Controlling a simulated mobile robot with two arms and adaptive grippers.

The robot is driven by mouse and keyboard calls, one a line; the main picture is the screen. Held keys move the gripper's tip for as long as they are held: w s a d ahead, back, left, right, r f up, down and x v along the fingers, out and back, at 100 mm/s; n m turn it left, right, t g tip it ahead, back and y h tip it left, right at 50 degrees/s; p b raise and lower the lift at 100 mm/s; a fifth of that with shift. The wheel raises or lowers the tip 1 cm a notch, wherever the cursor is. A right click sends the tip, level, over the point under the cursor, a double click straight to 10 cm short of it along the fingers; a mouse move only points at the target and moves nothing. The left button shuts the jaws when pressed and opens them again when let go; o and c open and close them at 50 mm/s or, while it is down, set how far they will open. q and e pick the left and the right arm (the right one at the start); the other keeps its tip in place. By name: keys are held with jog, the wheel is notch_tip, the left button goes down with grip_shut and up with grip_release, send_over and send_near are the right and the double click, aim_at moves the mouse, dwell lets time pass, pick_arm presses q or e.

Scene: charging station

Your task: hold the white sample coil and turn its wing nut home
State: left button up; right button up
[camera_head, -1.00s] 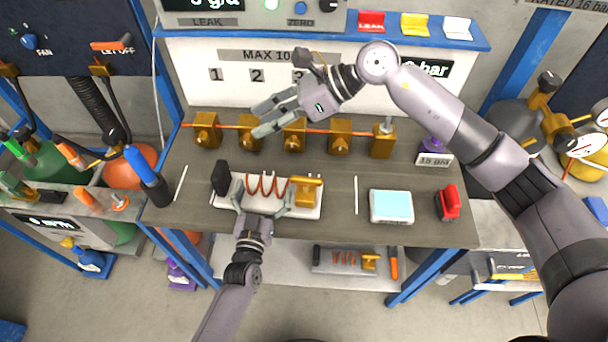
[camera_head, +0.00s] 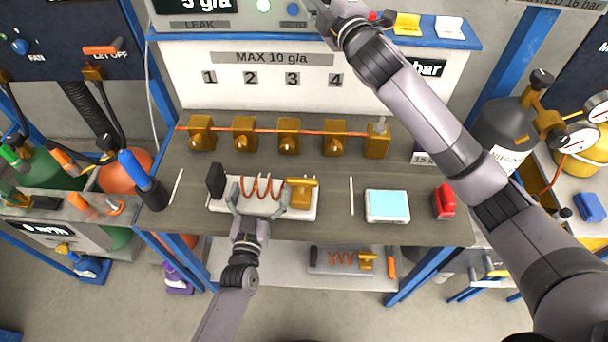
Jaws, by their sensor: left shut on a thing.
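The white sample coil (camera_head: 220,206) lies on the front of the workbench, a white base with a copper spiral, a black block at its left end and a brass wing nut (camera_head: 301,192) at its right end. My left gripper (camera_head: 255,206) reaches in from the front and is shut on the coil's white base, left of the wing nut. My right gripper (camera_head: 340,10) is at the top edge of the view, in front of the panel with the leak readout, far from the coil. Its fingers cannot be made out.
A row of brass valves (camera_head: 289,138) on a copper pipe runs along the back of the bench. A blue-screened scale (camera_head: 387,204) and a red object (camera_head: 443,202) stand right of the coil. A second coil (camera_head: 341,261) lies on the shelf below.

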notch_tip(320, 180, down, 7)
jog(key=d+m+g+h, duration=0.2)
jog(key=m+g, duration=0.1)
jog(key=g, duration=1.4)
send_near(302, 179)
jog(key=shift+m, duration=0.4)
jog(key=x, duration=0.8)
jog(key=shift+a+f, duration=0.1)
jog(key=shift+f, duration=0.25)
grip_shut()
